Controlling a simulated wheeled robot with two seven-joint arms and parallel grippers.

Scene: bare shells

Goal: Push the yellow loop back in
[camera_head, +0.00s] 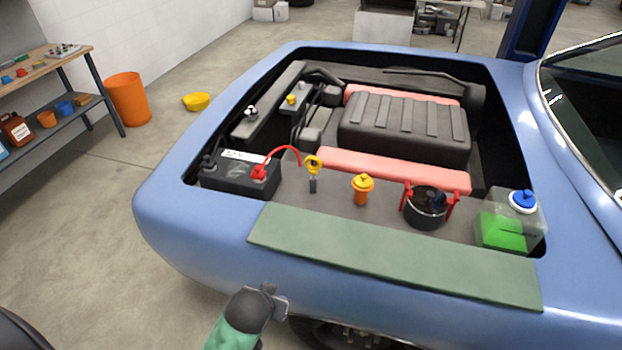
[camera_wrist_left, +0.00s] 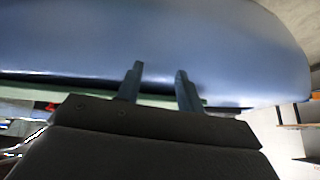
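The yellow loop (camera_head: 313,163) stands upright in the car's engine bay, right of the black battery, above a short dark tube (camera_head: 313,185). How far its stem sits in the tube is too small to tell. My left gripper (camera_head: 272,296) is low in front of the blue fender, well short of the loop. In the left wrist view its two fingers (camera_wrist_left: 159,72) are apart with nothing between them, facing blue bodywork. The loop does not show in that view. My right gripper is not in view.
A green mat (camera_head: 390,258) covers the near fender. Near the loop are the battery (camera_head: 235,182) with a red cable (camera_head: 281,153), an orange cap (camera_head: 362,188), a black pot-like part with red clips (camera_head: 426,210) and a green fluid tank (camera_head: 503,230).

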